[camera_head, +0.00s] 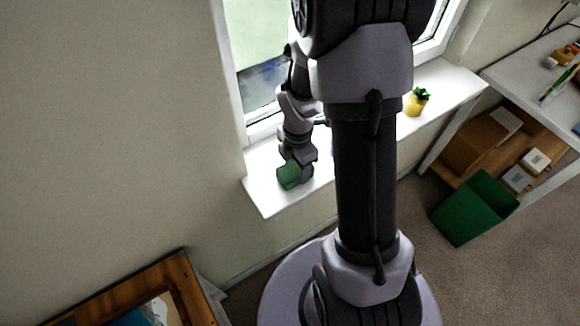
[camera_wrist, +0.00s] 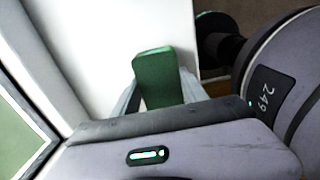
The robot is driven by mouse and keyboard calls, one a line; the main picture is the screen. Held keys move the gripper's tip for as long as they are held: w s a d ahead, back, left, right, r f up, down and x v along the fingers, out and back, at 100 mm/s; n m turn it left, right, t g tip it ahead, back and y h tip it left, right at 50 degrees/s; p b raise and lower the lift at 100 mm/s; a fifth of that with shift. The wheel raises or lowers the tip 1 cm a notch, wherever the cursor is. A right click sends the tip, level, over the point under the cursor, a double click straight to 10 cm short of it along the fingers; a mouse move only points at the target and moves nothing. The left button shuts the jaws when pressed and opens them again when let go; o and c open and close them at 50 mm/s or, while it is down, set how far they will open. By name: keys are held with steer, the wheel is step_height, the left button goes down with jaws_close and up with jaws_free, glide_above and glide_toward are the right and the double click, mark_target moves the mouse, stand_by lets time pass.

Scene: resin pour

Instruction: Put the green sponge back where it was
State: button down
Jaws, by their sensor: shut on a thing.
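The green sponge (camera_head: 289,176) is at the left end of the white windowsill (camera_head: 265,200) in the head view. In the wrist view the sponge (camera_wrist: 158,78) stands out between my gripper's fingers, with the white sill (camera_wrist: 100,50) behind it. My gripper (camera_head: 300,172) is shut on the sponge, and its fingers (camera_wrist: 157,92) show on both sides of it. The lower part of the sponge is hidden by my wrist in the wrist view. I cannot tell whether the sponge touches the sill.
A yellow pot with a green plant (camera_head: 416,102) stands on the sill to the right. My arm hides the sill's middle. A white desk (camera_head: 535,80) and a green bin (camera_head: 473,208) are at right. A wooden-framed piece (camera_head: 180,282) is at lower left.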

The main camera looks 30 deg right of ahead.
steer(key=shift+s+d, duration=0.1)
steer(key=shift+d, duration=0.2)
steer(key=c, duration=0.9)
jaws_free()
steer(key=shift+d+f, duration=0.1)
steer(key=o, duration=0.3)
steer(key=shift+a, duration=0.25)
steer(key=shift+d, duration=0.15)
step_height(320, 180, up, 12)
steer(key=p, duration=0.4)
step_height(320, 180, up, 5)
steer(key=m+t, duration=0.1)
steer(key=m, duration=0.3)
glide_above(290, 172)
steer(key=s+a+r+m+t+y, duration=0.2)
steer(key=s+a+r+m+t, duration=0.2)
steer(key=s+a+r+m, duration=0.7)
steer(key=a+r+m, duration=0.1)
steer(key=m, duration=0.6)
steer(key=shift+a+r+m+t, duration=0.2)
steer(key=shift+r+m+t, duration=0.1)
steer(key=shift+m+t, duration=0.1)
